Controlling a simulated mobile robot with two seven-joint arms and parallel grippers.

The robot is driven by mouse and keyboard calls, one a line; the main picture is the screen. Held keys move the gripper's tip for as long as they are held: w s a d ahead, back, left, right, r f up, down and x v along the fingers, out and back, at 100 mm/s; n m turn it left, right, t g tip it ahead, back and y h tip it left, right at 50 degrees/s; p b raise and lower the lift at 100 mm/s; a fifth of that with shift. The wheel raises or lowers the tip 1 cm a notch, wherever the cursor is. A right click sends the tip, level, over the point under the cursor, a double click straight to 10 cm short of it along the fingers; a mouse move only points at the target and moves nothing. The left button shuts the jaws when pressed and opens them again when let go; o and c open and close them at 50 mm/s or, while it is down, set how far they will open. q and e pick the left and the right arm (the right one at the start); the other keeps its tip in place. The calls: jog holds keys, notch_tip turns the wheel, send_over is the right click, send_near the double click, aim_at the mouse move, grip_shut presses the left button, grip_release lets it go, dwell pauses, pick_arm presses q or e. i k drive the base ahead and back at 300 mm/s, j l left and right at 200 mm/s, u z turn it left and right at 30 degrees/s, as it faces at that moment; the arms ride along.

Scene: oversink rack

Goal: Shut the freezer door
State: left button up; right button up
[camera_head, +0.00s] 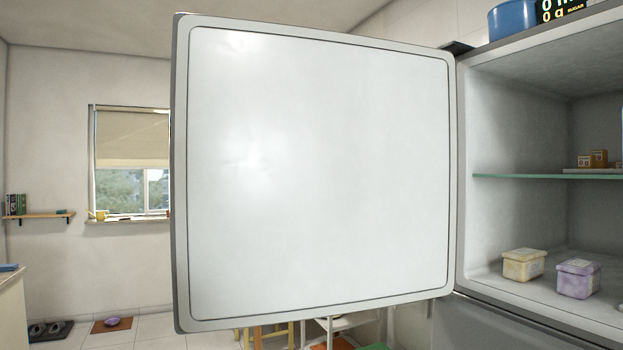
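The freezer door (318,175) stands wide open, swung out to the left, with its flat white inner face toward me. Its hinge side is at the right, against the freezer compartment (515,110). Its free edge (181,180) is at the left. The compartment is open to view, with a glass shelf (540,177) across it. Neither of my grippers shows in the head view, so I see nothing touching the door.
A yellow tub (524,265) and a purple tub (578,279) sit on the compartment floor. Small brown boxes (592,160) are on the shelf. A blue pot (511,18) stands on top. A counter (12,305) is at the far left. Furniture partly shows below the door.

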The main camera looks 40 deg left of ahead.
aim_at(313, 170)
jog(key=k+z, duration=0.15)
jog(key=z, duration=0.25)
jog(key=k+l+z, duration=0.1)
jog(key=z, duration=0.35)
jog(key=k+j+z, duration=0.1)
jog(key=j+z, duration=0.15)
jog(key=k+j+z, duration=0.1)
jog(key=j+z, duration=0.15)
jog(key=j, duration=0.15)
jog(key=k+j, duration=0.1)
jog(key=j, duration=0.35)
jog(key=k+j, duration=0.15)
jog(key=j, duration=0.25)
jog(key=k+j, duration=0.1)
jog(key=j, duration=0.35)
jog(key=k+j, duration=0.15)
jog(key=j, duration=0.25)
jog(key=k+j, duration=0.1)
jog(key=j, duration=0.35)
jog(key=k+j, duration=0.15)
jog(key=j, duration=0.25)
jog(key=k+j, duration=0.1)
jog(key=j, duration=0.35)
jog(key=k+j, duration=0.1)
jog(key=j, duration=0.35)
